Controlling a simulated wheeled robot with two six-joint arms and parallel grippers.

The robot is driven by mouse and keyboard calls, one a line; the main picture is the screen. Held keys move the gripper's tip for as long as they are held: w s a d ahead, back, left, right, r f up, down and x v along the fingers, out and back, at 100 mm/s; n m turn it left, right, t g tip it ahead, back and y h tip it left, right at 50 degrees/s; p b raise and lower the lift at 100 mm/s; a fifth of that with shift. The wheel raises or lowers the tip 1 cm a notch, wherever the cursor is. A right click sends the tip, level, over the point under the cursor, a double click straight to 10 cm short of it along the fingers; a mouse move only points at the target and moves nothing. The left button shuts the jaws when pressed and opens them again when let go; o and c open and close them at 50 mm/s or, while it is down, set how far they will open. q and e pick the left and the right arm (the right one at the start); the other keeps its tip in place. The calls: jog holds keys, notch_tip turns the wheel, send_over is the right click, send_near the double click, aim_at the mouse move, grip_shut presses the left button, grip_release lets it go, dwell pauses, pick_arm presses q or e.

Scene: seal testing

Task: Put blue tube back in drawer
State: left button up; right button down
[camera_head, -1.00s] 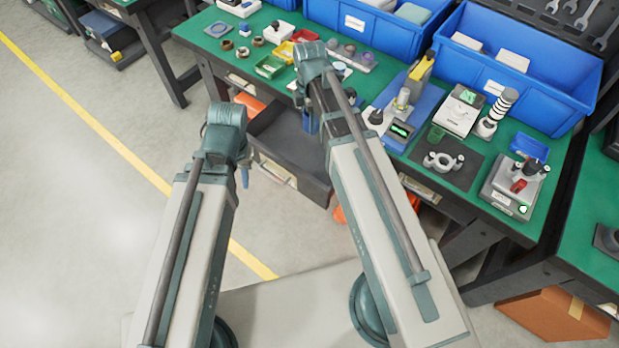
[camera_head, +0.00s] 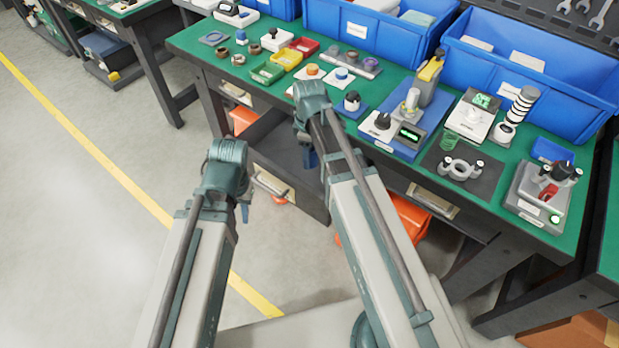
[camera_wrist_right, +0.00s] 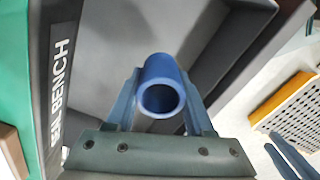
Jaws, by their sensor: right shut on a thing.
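The blue tube (camera_wrist_right: 162,92) is in the right wrist view, its round open end facing the camera. My right gripper (camera_wrist_right: 160,110) is shut on it, one finger on each side. Behind the tube is the grey inside of the open drawer (camera_wrist_right: 215,55). In the head view the dark drawer (camera_head: 290,185) is pulled out under the bench, and my right gripper (camera_head: 308,158) is over it; the tube is hidden there. My left gripper (camera_head: 244,212) is beside the drawer front, left of its handle (camera_head: 270,183). Whether its fingers are apart is unclear.
The green workbench (camera_head: 395,88) is above the drawer, with small trays, instruments and blue bins (camera_head: 365,35) on top. Orange containers (camera_head: 405,222) stand under the bench. Clear floor (camera_head: 100,250) with a yellow line is at the left.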

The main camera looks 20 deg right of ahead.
aim_at(309, 180)
jog(key=shift+f+b, duration=3.8)
jog(key=shift+f, duration=0.5)
jog(key=shift+f, duration=0.2)
jog(key=shift+c, duration=1.4)
grip_release()
jog(key=shift+r, duration=0.1)
notch_tip(309, 180, up, 12)
jog(key=p, duration=1.2)
jog(key=s+a+m+h, duration=0.1)
jog(key=s+a+m, duration=0.7)
jog(key=s, duration=0.6)
jog(key=shift+s+a+r, duration=0.15)
jog(key=shift+s+a, duration=0.1)
jog(key=shift+a, duration=0.75)
